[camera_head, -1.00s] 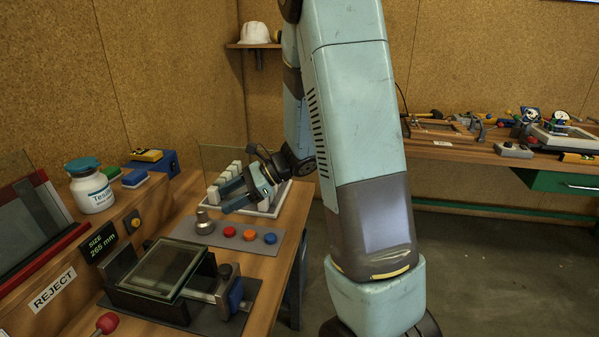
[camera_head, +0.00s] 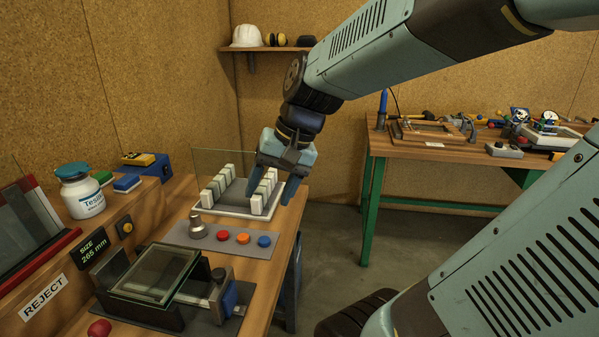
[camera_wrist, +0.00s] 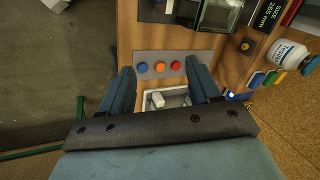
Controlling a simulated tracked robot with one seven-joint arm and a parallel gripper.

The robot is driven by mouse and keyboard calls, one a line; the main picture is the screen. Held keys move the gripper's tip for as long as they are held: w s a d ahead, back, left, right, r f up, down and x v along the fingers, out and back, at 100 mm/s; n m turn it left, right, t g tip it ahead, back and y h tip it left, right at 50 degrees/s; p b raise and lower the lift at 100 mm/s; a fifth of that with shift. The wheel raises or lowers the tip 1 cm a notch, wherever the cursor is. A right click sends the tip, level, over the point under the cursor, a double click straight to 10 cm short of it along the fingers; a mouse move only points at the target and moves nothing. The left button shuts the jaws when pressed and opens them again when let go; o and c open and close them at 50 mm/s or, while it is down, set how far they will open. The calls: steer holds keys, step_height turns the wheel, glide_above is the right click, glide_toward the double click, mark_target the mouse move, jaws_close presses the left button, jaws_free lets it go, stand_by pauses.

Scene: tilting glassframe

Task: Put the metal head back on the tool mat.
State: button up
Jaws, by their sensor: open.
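The metal head (camera_head: 197,228) is a small silver knob-shaped piece standing upright at the left end of the grey tool mat (camera_head: 212,243). Red, orange and blue round heads sit in a row to its right on the mat. My gripper (camera_head: 271,197) points down, open and empty, above the right side of the white slotted rack, behind the mat and apart from the metal head. In the wrist view the mat (camera_wrist: 145,72) and the three coloured heads show between and beyond my fingers (camera_wrist: 161,70); the metal head does not show there, perhaps hidden by a finger.
The white rack (camera_head: 213,211) with a glass pane (camera_head: 210,163) stands behind the mat. The glass frame fixture (camera_head: 160,275) is in front. A jar (camera_head: 82,192) and the coloured blocks are at left. Open floor lies right of the bench edge.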

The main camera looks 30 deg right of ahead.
steer(key=s+d+r+n+t+h, duration=0.3)
steer(key=s+r, duration=0.1)
steer(key=shift+d+n+h, duration=0.3)
steer(key=shift+d+h, duration=0.1)
steer(key=shift+s+r, duration=0.1)
steer(key=shift+s, duration=0.05)
stand_by(1.8)
steer(key=shift+c, duration=0.3)
